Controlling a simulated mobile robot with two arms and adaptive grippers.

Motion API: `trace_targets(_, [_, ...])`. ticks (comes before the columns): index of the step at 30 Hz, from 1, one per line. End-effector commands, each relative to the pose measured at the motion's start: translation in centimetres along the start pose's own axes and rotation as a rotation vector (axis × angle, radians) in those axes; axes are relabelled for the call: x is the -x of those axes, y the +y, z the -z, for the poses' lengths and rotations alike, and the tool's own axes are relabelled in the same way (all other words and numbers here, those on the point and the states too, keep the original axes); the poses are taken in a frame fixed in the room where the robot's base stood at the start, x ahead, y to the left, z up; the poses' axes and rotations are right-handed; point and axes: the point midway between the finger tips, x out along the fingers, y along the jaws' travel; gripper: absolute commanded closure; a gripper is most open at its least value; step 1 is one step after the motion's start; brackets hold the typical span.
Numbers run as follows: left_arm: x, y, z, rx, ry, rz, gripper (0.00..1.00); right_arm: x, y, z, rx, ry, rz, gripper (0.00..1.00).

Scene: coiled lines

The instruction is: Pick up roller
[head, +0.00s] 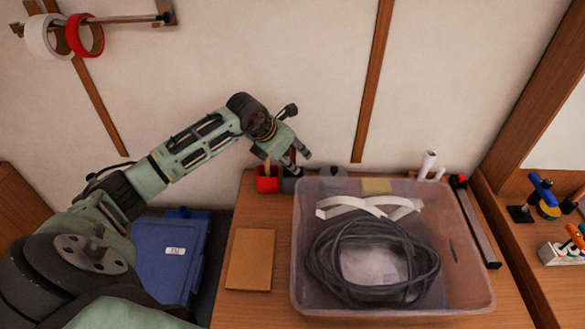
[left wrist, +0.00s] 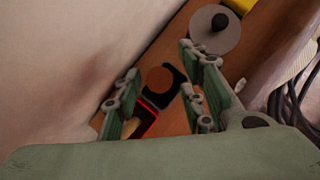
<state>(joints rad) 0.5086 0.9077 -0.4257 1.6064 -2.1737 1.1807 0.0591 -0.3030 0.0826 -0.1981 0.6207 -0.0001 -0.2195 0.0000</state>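My left gripper (head: 294,158) is above the back left corner of the table, pointing down. In the left wrist view its two fingers (left wrist: 165,98) stand apart with nothing clamped. Below and between them are a dark item with a round brown top (left wrist: 160,79) and a red item with a pale wooden handle (left wrist: 148,118), partly hidden by the left finger. In the head view the red item (head: 267,184) stands left of the dark item (head: 289,185), by the wall. I cannot tell for sure which is the roller. My right gripper is not in view.
A translucent bin (head: 466,283) with coiled dark cable (head: 330,262) fills the table's middle. A grey disc (left wrist: 214,32) stands behind it. A brown flat block (head: 250,258) lies left. A blue box (head: 170,262) is lower left. The wall is close behind.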

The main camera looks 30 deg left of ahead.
Motion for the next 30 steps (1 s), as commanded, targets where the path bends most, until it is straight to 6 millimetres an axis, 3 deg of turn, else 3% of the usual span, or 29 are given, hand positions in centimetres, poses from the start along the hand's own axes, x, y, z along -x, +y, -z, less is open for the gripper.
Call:
trace_targets(8, [-0.47,-0.03,0.03,-0.001,-0.001,0.000,0.62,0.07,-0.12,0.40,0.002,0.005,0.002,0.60])
trace_targets(21, [-0.42,-0.01,0.01,0.000,-0.001,0.000,1.00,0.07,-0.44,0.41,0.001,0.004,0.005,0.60])
trace_targets(30, [-0.41,0.01,-0.01,0.000,-0.001,-0.001,1.00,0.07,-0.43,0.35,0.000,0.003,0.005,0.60])
